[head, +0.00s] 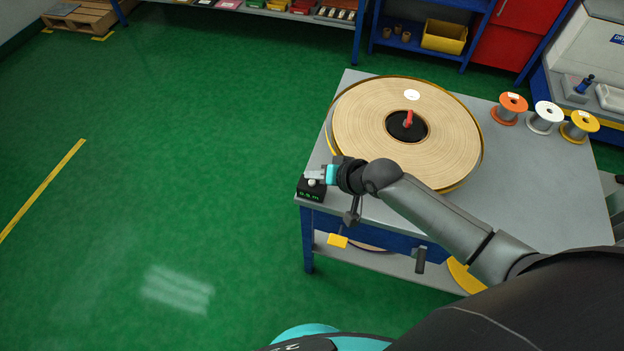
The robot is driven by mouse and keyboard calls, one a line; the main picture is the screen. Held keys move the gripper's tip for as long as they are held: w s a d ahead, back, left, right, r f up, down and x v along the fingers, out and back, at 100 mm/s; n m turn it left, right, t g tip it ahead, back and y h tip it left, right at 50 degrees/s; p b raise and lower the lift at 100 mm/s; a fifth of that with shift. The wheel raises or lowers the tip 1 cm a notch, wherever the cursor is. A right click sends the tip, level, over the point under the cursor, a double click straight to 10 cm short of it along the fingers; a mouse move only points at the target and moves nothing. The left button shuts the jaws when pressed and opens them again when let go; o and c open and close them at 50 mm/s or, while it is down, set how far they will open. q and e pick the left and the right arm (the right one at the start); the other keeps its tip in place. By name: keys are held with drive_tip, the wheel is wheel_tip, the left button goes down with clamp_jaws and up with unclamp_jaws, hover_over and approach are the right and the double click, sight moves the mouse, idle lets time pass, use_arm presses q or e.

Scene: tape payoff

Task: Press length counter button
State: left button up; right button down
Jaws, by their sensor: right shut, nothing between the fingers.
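The length counter (311,195) is a small black box with a green digital readout on its front, at the table's near left corner. A pale round button (311,182) shows on its top. My right gripper (313,175) is shut and empty, with its fingertips over the counter, right at the button. I cannot tell whether the fingers touch the button. A large reel of tan tape (400,145) with a red handle (408,118) lies flat on the table behind my gripper. My left gripper is not in view.
The grey table (530,200) also holds an orange spool (509,109), a white spool (545,118) and a yellow spool (579,127) at its back right. Green floor (150,180) lies clear to the left.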

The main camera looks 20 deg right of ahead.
drive_tip(key=shift+f, duration=0.15)
idle(0.5)
drive_tip(key=shift+f, duration=0.3)
drive_tip(key=shift+f+b, duration=0.4)
drive_tip(key=shift+f, duration=0.1)
idle(0.8)
drive_tip(key=shift+r, duration=0.1)
drive_tip(key=shift+r+p, duration=0.8)
drive_tip(key=shift+p, duration=0.25)
drive_tip(key=shift+r, duration=0.1)
wheel_tip(320, 180, up, 5)
drive_tip(key=p, duration=0.5)
